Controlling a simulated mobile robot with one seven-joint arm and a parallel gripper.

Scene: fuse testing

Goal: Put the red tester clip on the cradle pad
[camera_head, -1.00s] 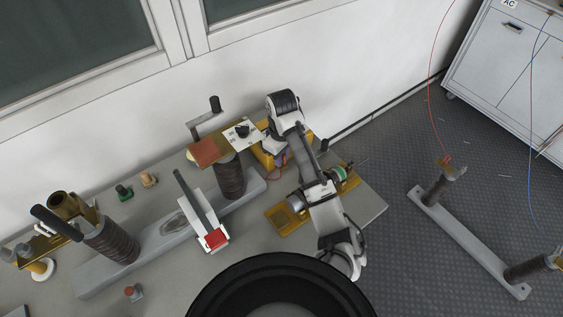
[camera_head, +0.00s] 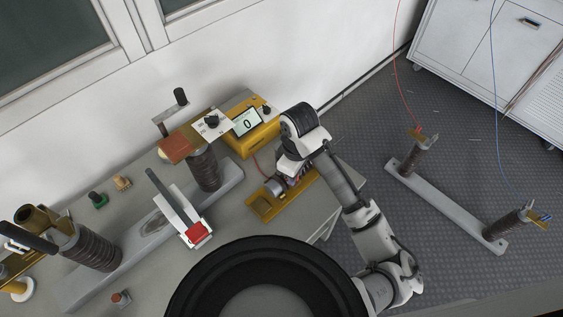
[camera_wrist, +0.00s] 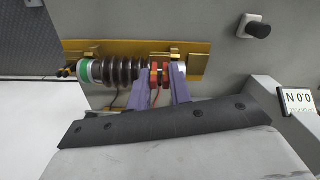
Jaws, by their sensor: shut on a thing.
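My gripper (camera_wrist: 159,82) has two purple fingers and is shut on the red tester clip (camera_wrist: 155,76), with a thin reddish lead hanging below it. The clip is at the right end of the dark ribbed fuse (camera_wrist: 124,71), which has a green band at its left end. The fuse lies along the gold cradle (camera_wrist: 90,46), whose bare pad (camera_wrist: 197,64) is just right of the fingers. I cannot tell whether the clip touches the cradle. In the head view my gripper (camera_head: 293,178) is low over the cradle (camera_head: 262,208), and my wrist hides most of the fuse and clip.
The yellow tester (camera_head: 255,137) with a display reading 0 stands behind the cradle. A ribbed post (camera_head: 204,168) and a white bracket with a red block (camera_head: 197,233) stand to the left. The table edge is close on the right.

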